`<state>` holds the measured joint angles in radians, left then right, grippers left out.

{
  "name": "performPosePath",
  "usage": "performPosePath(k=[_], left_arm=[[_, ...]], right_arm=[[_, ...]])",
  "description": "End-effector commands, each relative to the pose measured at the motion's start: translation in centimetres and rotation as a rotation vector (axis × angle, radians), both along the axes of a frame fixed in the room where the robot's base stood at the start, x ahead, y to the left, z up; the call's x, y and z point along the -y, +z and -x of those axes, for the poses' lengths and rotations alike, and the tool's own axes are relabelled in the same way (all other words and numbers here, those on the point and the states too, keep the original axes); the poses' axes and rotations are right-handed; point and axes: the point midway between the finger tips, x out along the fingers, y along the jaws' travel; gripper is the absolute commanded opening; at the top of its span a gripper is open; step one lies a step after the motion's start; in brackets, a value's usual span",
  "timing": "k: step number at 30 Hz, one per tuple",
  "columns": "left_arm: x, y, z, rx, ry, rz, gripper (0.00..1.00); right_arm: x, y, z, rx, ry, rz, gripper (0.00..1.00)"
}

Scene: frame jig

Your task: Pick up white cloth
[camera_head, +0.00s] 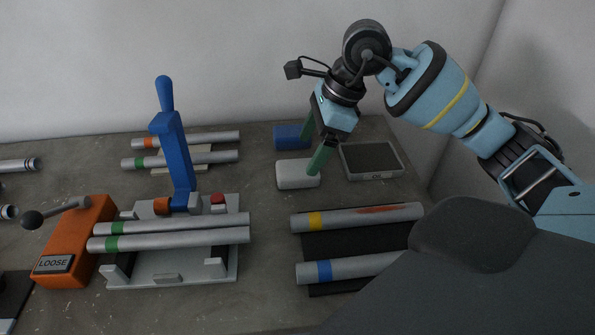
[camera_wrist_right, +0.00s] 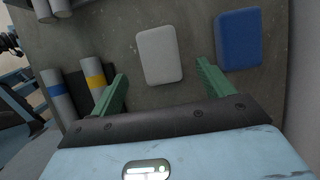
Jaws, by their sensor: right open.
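The white cloth (camera_head: 298,174) is a small folded, rounded pad lying flat on the grey bench, just in front of a blue pad. My right gripper (camera_head: 310,152) is above it, green fingers spread and pointing down. In the right wrist view the white cloth (camera_wrist_right: 160,55) lies beyond and between the open fingertips (camera_wrist_right: 161,70), with nothing held. I cannot tell the exact height of the fingertips over the cloth. My left gripper is not in view.
The blue pad (camera_head: 291,137) is close behind the cloth. A grey tray-like device (camera_head: 372,147) stands to the right. Tubes with yellow (camera_head: 355,218) and blue bands lie in front on a dark mat. A jig with a blue lever (camera_head: 177,150) and an orange clamp (camera_head: 75,240) is left.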

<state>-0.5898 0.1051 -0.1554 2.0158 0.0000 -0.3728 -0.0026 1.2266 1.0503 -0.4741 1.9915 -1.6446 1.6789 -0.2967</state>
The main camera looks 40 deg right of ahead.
Motion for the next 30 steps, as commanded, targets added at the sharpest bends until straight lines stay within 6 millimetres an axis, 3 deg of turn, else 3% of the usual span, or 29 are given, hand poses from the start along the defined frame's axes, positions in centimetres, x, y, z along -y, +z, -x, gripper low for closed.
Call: performPosePath(k=[8, 18, 26, 30], left_arm=[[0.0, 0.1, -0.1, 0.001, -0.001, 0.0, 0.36], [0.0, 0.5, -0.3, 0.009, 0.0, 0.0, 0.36], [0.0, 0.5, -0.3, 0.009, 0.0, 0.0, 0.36], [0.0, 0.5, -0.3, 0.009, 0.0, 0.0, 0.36]], right_arm=[[-0.4, -1.2, -0.2, -0.001, 0.0, 0.0, 0.8], [-1.8, -5.1, -0.9, 0.0, 0.001, 0.0, 0.8], [-1.9, -5.4, -1.0, 0.0, 0.001, 0.0, 0.8], [-1.9, -5.4, -1.0, 0.001, 0.0, 0.0, 0.66]])
